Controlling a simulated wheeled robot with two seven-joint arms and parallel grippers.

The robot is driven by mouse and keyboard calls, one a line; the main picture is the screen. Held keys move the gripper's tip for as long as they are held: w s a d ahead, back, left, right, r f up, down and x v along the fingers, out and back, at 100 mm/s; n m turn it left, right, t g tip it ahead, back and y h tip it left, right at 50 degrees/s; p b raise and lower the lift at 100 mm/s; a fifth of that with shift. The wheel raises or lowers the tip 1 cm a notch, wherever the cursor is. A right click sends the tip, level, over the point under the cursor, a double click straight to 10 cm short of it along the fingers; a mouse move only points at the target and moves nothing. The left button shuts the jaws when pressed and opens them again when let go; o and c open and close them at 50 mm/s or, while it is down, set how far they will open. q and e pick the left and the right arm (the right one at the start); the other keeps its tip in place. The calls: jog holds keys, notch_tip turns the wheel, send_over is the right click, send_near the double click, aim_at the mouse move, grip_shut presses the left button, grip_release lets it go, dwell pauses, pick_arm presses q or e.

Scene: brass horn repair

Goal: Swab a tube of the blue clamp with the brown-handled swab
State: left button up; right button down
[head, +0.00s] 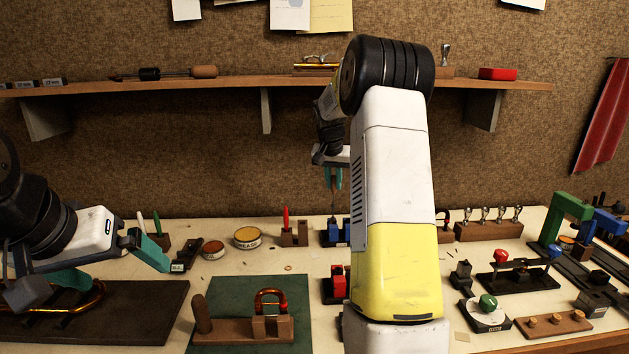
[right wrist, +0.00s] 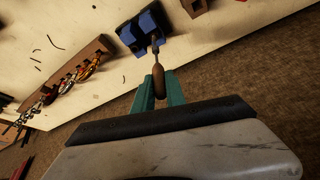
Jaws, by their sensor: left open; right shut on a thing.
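The blue clamp (head: 340,236) stands on the bench at mid-table, and it also shows at the top of the right wrist view (right wrist: 138,34). My right gripper (head: 333,178) is shut on the brown handle of the swab (right wrist: 159,82). The swab points down at the clamp, and its thin shaft reaches the clamp's tube area in the right wrist view. I cannot tell whether its tip is inside a tube or just above it. My left gripper (head: 112,270) is open and empty at the left, above the dark board with a copper-coloured tube (head: 85,300).
A red clamp (head: 336,284) stands in front of the blue one. A wooden block with a red-handled tool (head: 294,236) stands to its left. A green mat (head: 225,290) bears a wooden stand with a bent tube. My right arm hides part of the bench.

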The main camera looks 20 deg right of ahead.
jog(key=shift+f, duration=1.7)
jog(key=shift+r, duration=0.1)
jog(key=shift+r, duration=1.95)
jog(key=shift+r, duration=2.35)
